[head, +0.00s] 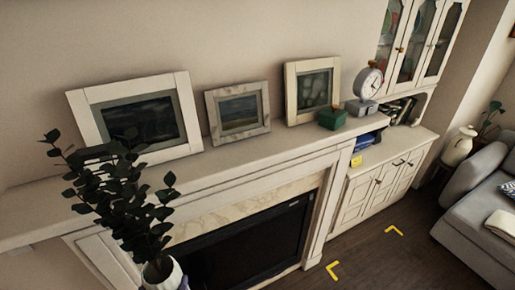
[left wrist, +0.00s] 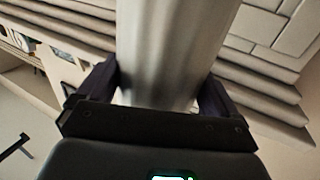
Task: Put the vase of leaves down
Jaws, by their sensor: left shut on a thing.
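The white vase (head: 160,273) with dark green leaves (head: 120,195) is at the bottom left of the head view, in front of the fireplace mantel. Its leaves overlap the mantel shelf and the leftmost picture frame from here. In the left wrist view the pale, ribbed vase body (left wrist: 175,45) fills the middle. My left gripper (left wrist: 163,90) is shut on it, with one dark finger on each side. In the head view only a small bit of the gripper shows beside the vase at the bottom edge. The vase's base is out of view. My right gripper is not in view.
The shelf's front strip looks clear. A cabinet (head: 385,175) stands right of the fireplace. Yellow corner marks (head: 332,271) lie on the floor, near a grey sofa (head: 480,215).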

